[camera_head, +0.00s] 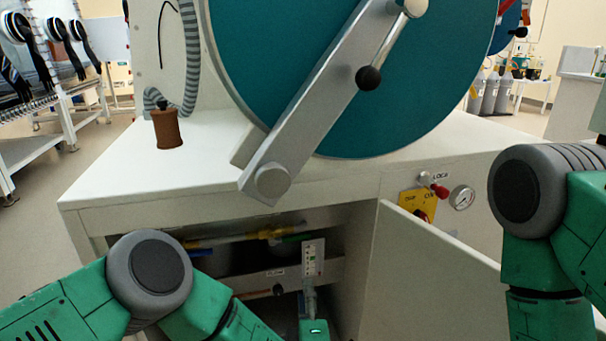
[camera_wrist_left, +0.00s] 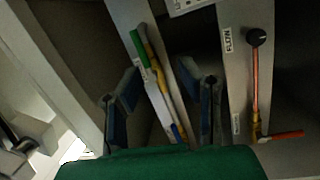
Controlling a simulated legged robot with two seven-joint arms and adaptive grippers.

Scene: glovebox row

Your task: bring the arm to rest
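My left arm comes in from the lower left of the head view, with a grey elbow joint and green links. My left gripper (camera_head: 311,298) is low in front of the open cabinet under the bench, seen nearly end-on. In the left wrist view its two dark fingers (camera_wrist_left: 164,98) stand wide apart. A yellow, green and blue pipe lies beyond the gap, and I see nothing held. My right arm (camera_head: 545,230) is bent at the right edge of the head view. Its gripper is out of view.
The white bench (camera_head: 120,178) carries a large teal round door (camera_head: 300,60) with a grey bar, and a brown spool-like object (camera_head: 167,128). The open cabinet holds yellow pipework (camera_head: 240,237) and a labelled gauge plate (camera_head: 313,258). A cabinet door (camera_head: 440,270) hangs open toward my right arm.

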